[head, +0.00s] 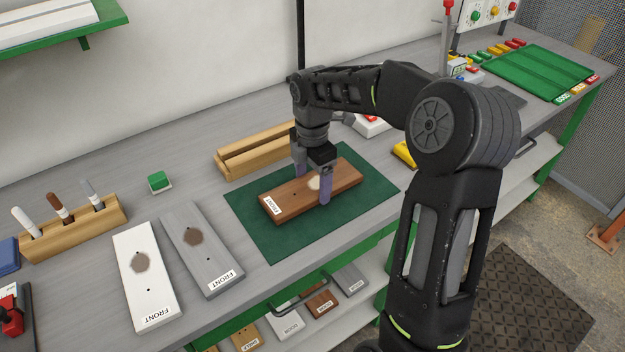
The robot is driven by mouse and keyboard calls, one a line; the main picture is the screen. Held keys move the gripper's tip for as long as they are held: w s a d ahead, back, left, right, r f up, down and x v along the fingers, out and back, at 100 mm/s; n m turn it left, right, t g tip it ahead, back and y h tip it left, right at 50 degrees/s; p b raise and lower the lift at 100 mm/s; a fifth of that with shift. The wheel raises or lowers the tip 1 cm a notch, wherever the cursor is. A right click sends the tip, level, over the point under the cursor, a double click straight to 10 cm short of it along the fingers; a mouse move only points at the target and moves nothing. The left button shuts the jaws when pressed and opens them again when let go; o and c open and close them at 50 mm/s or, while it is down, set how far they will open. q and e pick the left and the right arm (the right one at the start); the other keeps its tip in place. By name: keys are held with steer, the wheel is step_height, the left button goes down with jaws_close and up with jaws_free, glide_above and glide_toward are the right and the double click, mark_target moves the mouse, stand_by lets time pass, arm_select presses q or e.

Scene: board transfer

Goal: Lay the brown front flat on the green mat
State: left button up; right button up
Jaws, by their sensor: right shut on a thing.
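The brown front (290,199) is a wooden board with a FRONT label at its left end and a pale round patch near its middle. It appears flat on or just above the dark green mat (255,230); I cannot tell whether it touches. My right gripper (313,187) points down over the board, shut on it across its width, with one finger on the near side and one on the far side. My left gripper is not in view.
A white front (150,295) and a grey front (215,265) lie left of the mat. A wooden slotted rack (250,150) stands behind it. A wooden holder (75,228) with several handled tools is at the left. A green block (159,181) sits between.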

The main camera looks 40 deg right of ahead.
steer(key=shift+f, duration=0.35)
stand_by(0.3)
steer(key=o, duration=1.7)
steer(key=shift+r+b, duration=0.4)
steer(key=shift+r, duration=3.5)
